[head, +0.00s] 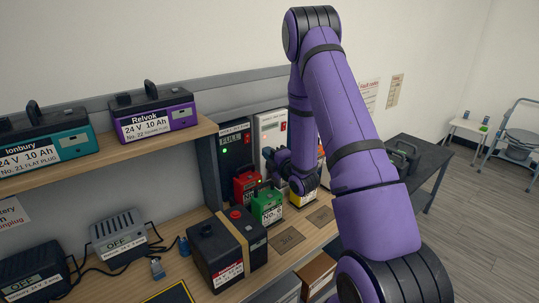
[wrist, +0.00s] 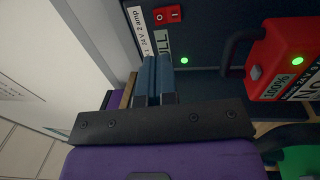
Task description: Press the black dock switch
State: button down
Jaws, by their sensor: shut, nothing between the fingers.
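The black dock (head: 236,150) stands on the bench against the back wall, with a lit green lamp. In the wrist view the black dock (wrist: 218,58) fills much of the upper right. Its small red rocker switch (wrist: 168,14) sits beside white labels, one ending in "ULL". My gripper (wrist: 154,62) has its blue fingers together and empty, pointing towards the dock face, a little below the switch in the picture. Contact with the dock cannot be told. In the head view my gripper (head: 279,160) is in front of the docks; its fingertips are hard to make out.
A white dock (head: 271,133) stands right beside the black one. Red (head: 246,187), green (head: 266,206) and yellow (head: 304,189) batteries stand close below my gripper. A large black battery (head: 225,250) stands nearer. A shelf (head: 140,143) with batteries is at the left.

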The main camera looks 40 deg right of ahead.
aim_at(248, 135)
jog(key=w, duration=0.7)
jog(key=w+r, duration=0.1)
jog(key=w, duration=0.2)
jog(key=shift+w+a+r, duration=0.1)
jog(key=shift+w+a, duration=0.05)
jog(key=shift+a, duration=0.05)
jog(key=shift+w+r, duration=0.3)
jog(key=shift+r, duration=0.05)
